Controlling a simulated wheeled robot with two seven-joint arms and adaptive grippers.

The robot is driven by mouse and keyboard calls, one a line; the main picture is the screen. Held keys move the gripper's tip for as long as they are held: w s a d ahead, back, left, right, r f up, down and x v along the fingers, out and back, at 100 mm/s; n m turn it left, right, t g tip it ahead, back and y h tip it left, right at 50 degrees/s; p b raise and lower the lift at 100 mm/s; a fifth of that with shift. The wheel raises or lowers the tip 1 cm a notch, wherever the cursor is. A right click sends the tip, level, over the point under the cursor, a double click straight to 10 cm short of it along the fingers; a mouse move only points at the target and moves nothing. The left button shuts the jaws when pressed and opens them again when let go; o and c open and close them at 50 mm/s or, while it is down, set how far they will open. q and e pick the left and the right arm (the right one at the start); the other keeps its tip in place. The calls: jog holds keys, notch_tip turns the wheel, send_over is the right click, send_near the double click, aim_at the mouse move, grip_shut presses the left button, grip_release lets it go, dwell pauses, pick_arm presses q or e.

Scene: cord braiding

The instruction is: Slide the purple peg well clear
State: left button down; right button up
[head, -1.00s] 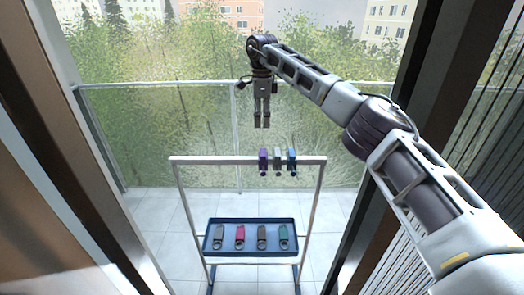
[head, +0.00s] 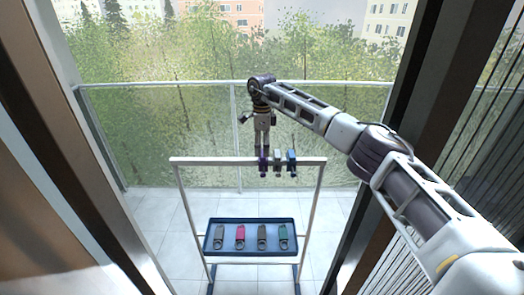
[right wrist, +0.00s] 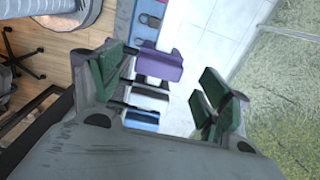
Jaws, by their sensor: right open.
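The purple peg (head: 263,171) hangs on the top rail of the white rack (head: 219,159), leftmost of three pegs there. My right gripper (head: 262,151) points down at the rail, with its fingertips at the top of the purple peg. In the right wrist view, the purple peg (right wrist: 162,63) shows between the two green-padded fingers of my gripper (right wrist: 165,85), near the left finger and apart from the right one. The fingers are open; I cannot tell whether one touches the peg. My left gripper is not in view.
A grey peg (head: 277,160) and a blue peg (head: 291,164) hang close to the right of the purple one. A blue tray (head: 251,220) below holds several pegs. The rail left of the purple peg is bare. A glass railing stands behind.

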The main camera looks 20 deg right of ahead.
aim_at(262, 153)
jog(key=shift+f, duration=1.5)
jog(key=c, duration=1.5)
